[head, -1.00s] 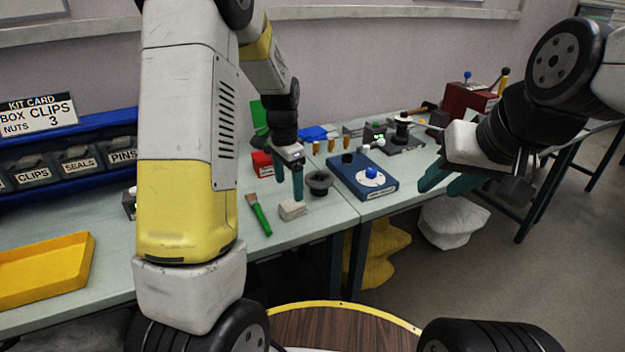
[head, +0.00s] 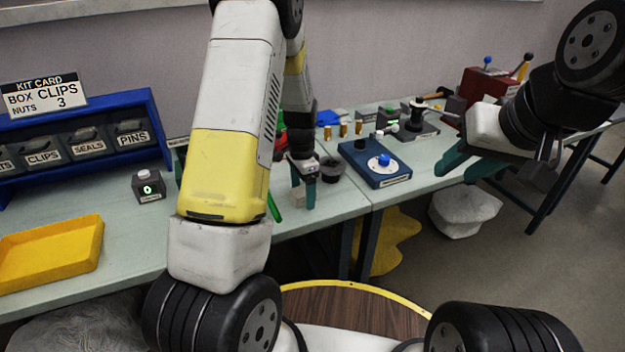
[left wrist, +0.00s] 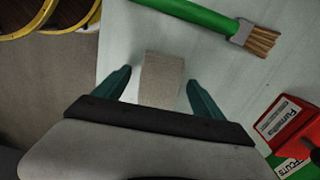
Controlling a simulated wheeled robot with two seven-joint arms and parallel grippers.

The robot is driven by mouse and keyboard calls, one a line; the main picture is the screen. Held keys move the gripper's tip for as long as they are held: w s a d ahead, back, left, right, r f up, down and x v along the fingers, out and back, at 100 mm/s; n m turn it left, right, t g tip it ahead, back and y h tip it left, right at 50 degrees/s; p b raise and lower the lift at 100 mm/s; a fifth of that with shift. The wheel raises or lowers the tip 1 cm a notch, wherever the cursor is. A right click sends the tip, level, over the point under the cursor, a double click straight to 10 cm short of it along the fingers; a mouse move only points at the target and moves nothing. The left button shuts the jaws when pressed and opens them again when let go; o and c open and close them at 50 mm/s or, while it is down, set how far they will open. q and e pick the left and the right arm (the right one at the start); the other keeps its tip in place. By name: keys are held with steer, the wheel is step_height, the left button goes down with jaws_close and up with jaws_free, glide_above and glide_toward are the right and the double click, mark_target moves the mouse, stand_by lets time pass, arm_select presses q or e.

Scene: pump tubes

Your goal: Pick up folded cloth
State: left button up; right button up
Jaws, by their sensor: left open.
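The folded cloth (head: 296,196) is a small beige-grey block on the table near its front edge, partly hidden by my left gripper in the head view. My left gripper (head: 303,194) points down at it. In the left wrist view the cloth (left wrist: 162,80) appears between the two open teal fingers (left wrist: 160,84), with a gap on each side. The fingers do not grip it. My right gripper (head: 468,164) is in the air at the right, its teal fingers apart and empty.
A green-handled brush (left wrist: 200,15) lies close to the cloth. A red box (left wrist: 292,122) is near it in the wrist view. A dark round cup (head: 331,170) and a blue device (head: 374,168) stand to the right. A yellow tray (head: 50,255) is at the left.

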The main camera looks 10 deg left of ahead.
mark_target(303, 190)
arm_select(q)
steer(key=c, duration=1.4)
steer(key=shift+c, duration=0.2)
steer(key=shift+r, duration=0.15)
steer(key=shift+r, duration=0.65)
step_height(303, 190, up, 2)
steer(key=shift+r, duration=0.15)
steer(key=s+d+r, duration=0.1)
steer(key=s+d, duration=0.3)
steer(key=s, duration=1.1)
steer(key=shift+s+d, duration=0.15)
steer(key=shift+s, duration=0.1)
